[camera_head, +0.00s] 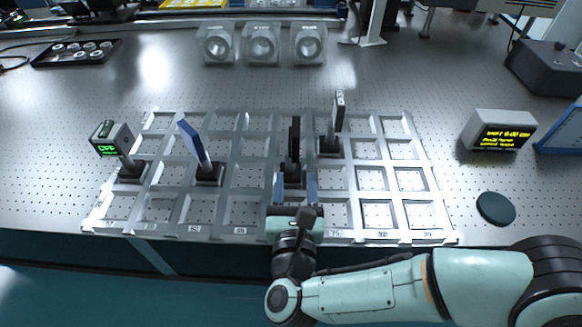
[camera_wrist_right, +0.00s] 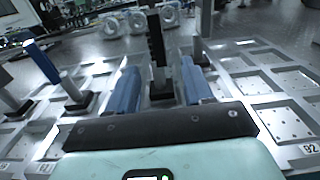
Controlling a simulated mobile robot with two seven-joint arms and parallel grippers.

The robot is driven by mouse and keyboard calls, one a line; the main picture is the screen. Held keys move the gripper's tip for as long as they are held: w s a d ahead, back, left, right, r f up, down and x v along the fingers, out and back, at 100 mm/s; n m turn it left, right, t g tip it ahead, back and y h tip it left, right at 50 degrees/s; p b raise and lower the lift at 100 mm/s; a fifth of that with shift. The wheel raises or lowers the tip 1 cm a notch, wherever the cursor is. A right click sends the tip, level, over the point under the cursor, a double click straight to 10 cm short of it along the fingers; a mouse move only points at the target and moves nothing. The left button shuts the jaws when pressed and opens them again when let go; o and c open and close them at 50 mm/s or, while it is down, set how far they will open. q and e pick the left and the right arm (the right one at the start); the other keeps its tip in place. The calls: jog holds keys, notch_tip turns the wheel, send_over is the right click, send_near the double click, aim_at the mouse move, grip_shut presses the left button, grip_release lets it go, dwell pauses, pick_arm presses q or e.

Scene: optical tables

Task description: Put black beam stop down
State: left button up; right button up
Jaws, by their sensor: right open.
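The black beam stop (camera_head: 295,140) stands upright on its dark base in a middle cell of the grey grid tray (camera_head: 240,232). In the right wrist view the beam stop (camera_wrist_right: 156,50) rises beyond and between the fingers. My right gripper (camera_head: 296,183) is open, with its two blue fingers on either side just in front of the beam stop's base. In the right wrist view a gap shows between the fingers (camera_wrist_right: 162,92) and the post, and nothing is gripped. My left gripper is not in view.
Other posts stand in the tray: a meter with a green display (camera_head: 110,140), a tilted blue plate (camera_head: 192,140) and a dark-framed mount (camera_head: 338,112). A display box (camera_head: 498,131) and a dark round disc (camera_head: 496,208) lie to the right. Several tray cells are empty.

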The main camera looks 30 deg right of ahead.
aim_at(297, 154)
jog(key=x, duration=0.7)
jog(key=shift+w+d, duration=0.25)
jog(key=shift+w, duration=0.05)
jog(key=x, duration=0.5)
jog(key=shift+w+r, duration=0.35)
grip_shut()
jog(key=shift+r, duration=0.1)
dwell(0.6)
